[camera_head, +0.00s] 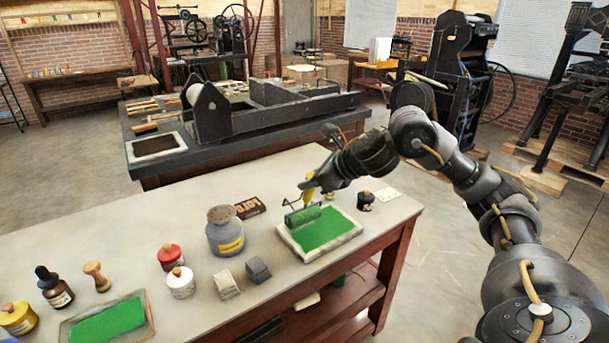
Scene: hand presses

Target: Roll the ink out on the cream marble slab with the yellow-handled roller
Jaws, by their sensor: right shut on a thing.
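The cream slab (336,248) lies near the right end of the front table, its middle covered in green ink. The roller (302,216) has a yellow handle and a green-coated cylinder. The cylinder is at the back part of the slab, over the ink; I cannot tell whether it touches. My right gripper (311,188) is shut on the yellow handle, above the slab's back edge, and hides part of the handle. My left gripper is not in view.
Another green-inked slab (148,326) lies front left. The table's front edge is close.

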